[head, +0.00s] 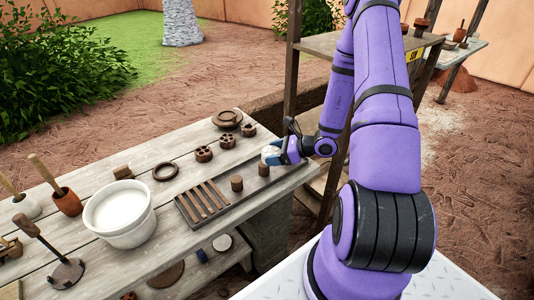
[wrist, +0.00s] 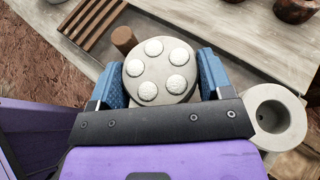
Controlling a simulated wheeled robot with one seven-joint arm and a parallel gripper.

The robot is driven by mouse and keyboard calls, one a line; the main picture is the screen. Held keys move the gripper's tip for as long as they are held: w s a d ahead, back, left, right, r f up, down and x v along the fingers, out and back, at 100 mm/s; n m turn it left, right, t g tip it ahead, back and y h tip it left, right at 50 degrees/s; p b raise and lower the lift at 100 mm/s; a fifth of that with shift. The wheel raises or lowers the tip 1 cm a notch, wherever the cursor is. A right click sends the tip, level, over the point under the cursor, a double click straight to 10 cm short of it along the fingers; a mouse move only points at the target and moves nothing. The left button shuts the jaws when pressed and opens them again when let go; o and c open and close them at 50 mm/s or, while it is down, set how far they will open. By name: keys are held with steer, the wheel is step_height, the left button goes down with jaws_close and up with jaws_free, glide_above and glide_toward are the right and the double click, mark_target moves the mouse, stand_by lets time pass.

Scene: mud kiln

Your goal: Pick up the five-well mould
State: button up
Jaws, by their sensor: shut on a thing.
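The five-well mould (wrist: 161,91) is a round, pale grey block with white, grainy discs in its five wells, seen from above in the wrist view. My gripper (wrist: 160,72) is shut on it, with one blue finger at each side. In the head view the mould (head: 269,153) shows as a small pale shape at my gripper (head: 278,153), over the right part of the dark tray. My fingers partly cover it there. I cannot tell whether it touches the tray.
The slatted tray (head: 184,211) lies on the plank table, with brown cylinders (head: 236,183) on it. A pale hollow cylinder (wrist: 290,123) is close at right in the wrist view. Brown moulds (head: 204,154) sit behind the tray. A white bowl (head: 146,235) stands left. A wooden post rises behind my gripper.

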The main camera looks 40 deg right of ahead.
steer(key=s+d+r, duration=0.1)
steer(key=s+d, duration=0.2)
steer(key=s, duration=0.9)
steer(key=shift+s+a+r, duration=0.1)
steer(key=shift+r, duration=1.2)
steer(key=shift+s+a+r, duration=0.1)
steer(key=shift+r, duration=1.2)
